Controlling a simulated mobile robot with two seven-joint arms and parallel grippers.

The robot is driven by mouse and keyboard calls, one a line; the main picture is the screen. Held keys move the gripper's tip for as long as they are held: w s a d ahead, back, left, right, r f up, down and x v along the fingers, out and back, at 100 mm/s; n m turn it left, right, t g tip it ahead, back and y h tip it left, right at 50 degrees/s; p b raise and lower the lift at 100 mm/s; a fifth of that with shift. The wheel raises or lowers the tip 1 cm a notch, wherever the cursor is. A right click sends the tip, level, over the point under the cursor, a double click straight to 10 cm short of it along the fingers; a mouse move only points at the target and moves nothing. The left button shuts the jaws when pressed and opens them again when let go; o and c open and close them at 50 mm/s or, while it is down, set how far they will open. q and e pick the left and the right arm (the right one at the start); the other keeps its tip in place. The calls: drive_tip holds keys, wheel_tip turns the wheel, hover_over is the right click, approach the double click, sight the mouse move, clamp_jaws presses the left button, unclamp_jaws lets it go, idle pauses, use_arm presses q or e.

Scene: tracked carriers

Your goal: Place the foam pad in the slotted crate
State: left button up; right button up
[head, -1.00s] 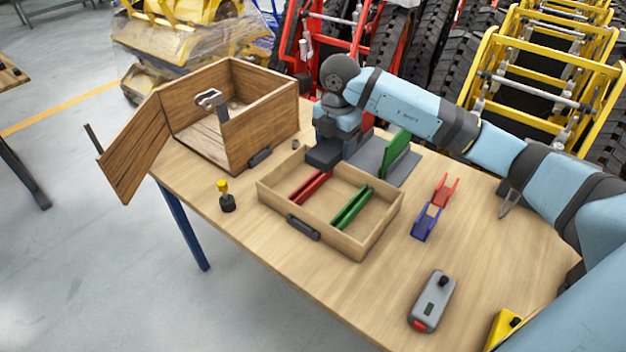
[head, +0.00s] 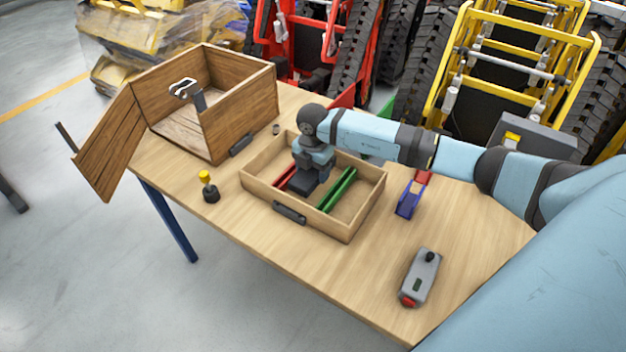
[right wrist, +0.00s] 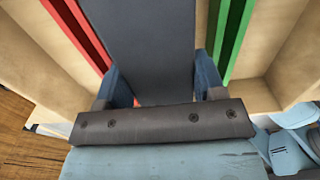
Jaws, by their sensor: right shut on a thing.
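The slotted crate (head: 347,233) is a shallow open wooden tray with a dark front handle, a red rail (head: 287,177) and a green rail (head: 338,190). My right gripper (head: 306,180) is down inside the crate, between the two rails. In the right wrist view its fingers (right wrist: 163,85) are shut on the foam pad (right wrist: 150,45), a flat dark grey slab. The red rail shows to the left of the pad and the green rail to the right. The pad's lower edge is hidden, so I cannot tell whether it touches the crate floor. My left gripper is not in view.
A wooden box (head: 228,135) with an open door stands left of the crate. A yellow-topped black knob (head: 208,187) is near the front edge. A blue holder (head: 409,200) and a grey remote (head: 420,278) lie to the right. The table front is partly clear.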

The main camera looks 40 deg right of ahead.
drive_tip(key=shift+f, duration=2.05)
drive_tip(key=shift+f, duration=0.2)
drive_tip(key=o, duration=0.6)
wheel_tip(320, 180, up, 12)
drive_tip(key=shift+r, duration=0.25)
drive_tip(key=shift+s+f, duration=0.1)
